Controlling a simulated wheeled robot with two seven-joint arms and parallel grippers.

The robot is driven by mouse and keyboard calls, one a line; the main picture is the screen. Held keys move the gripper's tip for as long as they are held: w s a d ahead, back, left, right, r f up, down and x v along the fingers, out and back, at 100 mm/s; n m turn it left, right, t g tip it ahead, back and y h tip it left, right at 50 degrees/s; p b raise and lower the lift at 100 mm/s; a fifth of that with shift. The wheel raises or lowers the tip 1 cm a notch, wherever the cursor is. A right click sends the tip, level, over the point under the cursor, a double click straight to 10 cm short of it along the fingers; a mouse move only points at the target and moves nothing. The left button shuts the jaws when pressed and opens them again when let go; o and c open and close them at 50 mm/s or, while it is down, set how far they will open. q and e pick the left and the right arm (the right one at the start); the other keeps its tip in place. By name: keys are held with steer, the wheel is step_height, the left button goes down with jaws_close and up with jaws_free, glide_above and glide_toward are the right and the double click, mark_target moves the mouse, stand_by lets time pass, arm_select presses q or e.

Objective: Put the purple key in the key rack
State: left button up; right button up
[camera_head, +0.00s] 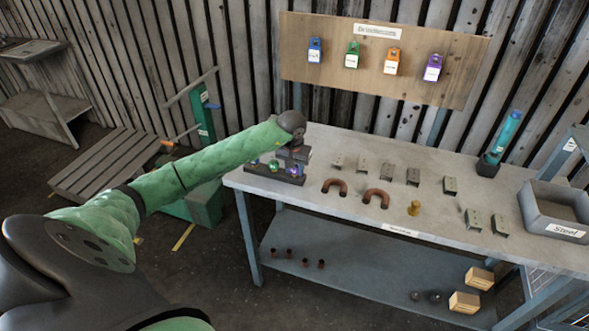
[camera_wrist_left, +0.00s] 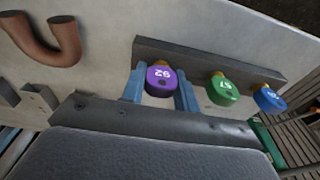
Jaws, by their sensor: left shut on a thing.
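The purple key (camera_wrist_left: 160,80), marked 92, has a purple head and lies between the two blue fingers of my left gripper (camera_wrist_left: 160,90). My left gripper (camera_head: 293,169) is shut on it at the right end of the dark key rack (camera_head: 264,174), at the table's left end. In the left wrist view, the purple key lines up along the rack (camera_wrist_left: 205,58) with a green key (camera_wrist_left: 222,88) and a blue key (camera_wrist_left: 268,98). Its brass part meets the rack's edge; I cannot tell how deep it sits. My right gripper is not in view.
Two brown U-shaped pipes (camera_head: 376,198), several metal brackets (camera_head: 413,176) and a brass piece (camera_head: 414,208) lie right of the rack. A grey Steel bin (camera_head: 553,213) stands at the right.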

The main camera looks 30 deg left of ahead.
arm_select(q)
steer(key=shift+s+f+b, duration=0.1)
steer(key=shift+f+b, duration=0.25)
steer(key=shift+b, duration=0.05)
stand_by(0.4)
